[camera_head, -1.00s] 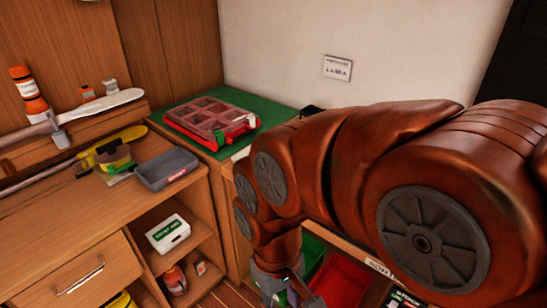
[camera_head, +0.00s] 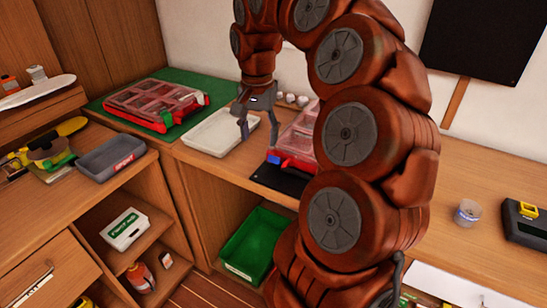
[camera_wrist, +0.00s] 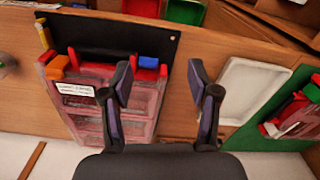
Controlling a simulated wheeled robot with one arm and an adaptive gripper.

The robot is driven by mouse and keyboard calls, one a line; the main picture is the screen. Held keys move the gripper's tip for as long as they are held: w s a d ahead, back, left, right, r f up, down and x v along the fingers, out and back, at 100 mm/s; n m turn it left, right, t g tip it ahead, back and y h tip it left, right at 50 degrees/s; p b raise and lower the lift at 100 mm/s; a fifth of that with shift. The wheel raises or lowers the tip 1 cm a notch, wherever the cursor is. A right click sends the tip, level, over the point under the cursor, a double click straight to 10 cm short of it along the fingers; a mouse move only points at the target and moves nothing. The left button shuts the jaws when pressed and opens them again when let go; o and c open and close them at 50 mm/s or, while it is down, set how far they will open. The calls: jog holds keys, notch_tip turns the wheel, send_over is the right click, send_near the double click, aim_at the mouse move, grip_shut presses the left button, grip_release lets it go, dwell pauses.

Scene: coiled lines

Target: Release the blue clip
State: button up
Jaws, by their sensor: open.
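The blue clip (camera_head: 273,158) is on the front edge of a clear red organizer case (camera_head: 298,137) lying on a black mat (camera_head: 280,178). My arm hides the case's right part in the head view. In the wrist view the blue clip (camera_wrist: 148,63) is at the case's edge, beside red clips and an orange clip (camera_wrist: 57,65). My gripper (camera_head: 259,138) is open and empty, pointing down between the white tray and the case. In the wrist view my gripper (camera_wrist: 160,80) shows its fingers spread, with the blue clip between them in the picture. I see no contact.
A white tray (camera_head: 222,132) lies left of the case. Another red case (camera_head: 155,104) sits on a green mat (camera_head: 108,106). A green bin (camera_head: 252,243) is below the bench. A clear jar (camera_head: 467,213) stands on the bench to the right, with bare wood around it.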

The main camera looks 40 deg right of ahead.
aim_at(277, 159)
jog(key=d+m, duration=0.1)
jog(key=d, duration=0.1)
jog(key=d+f+m, duration=0.1)
jog(key=d, duration=0.2)
jog(key=shift+a+f+p, duration=0.1)
jog(key=shift+f+p, duration=0.3)
jog(key=shift+f, duration=3.35)
grip_shut()
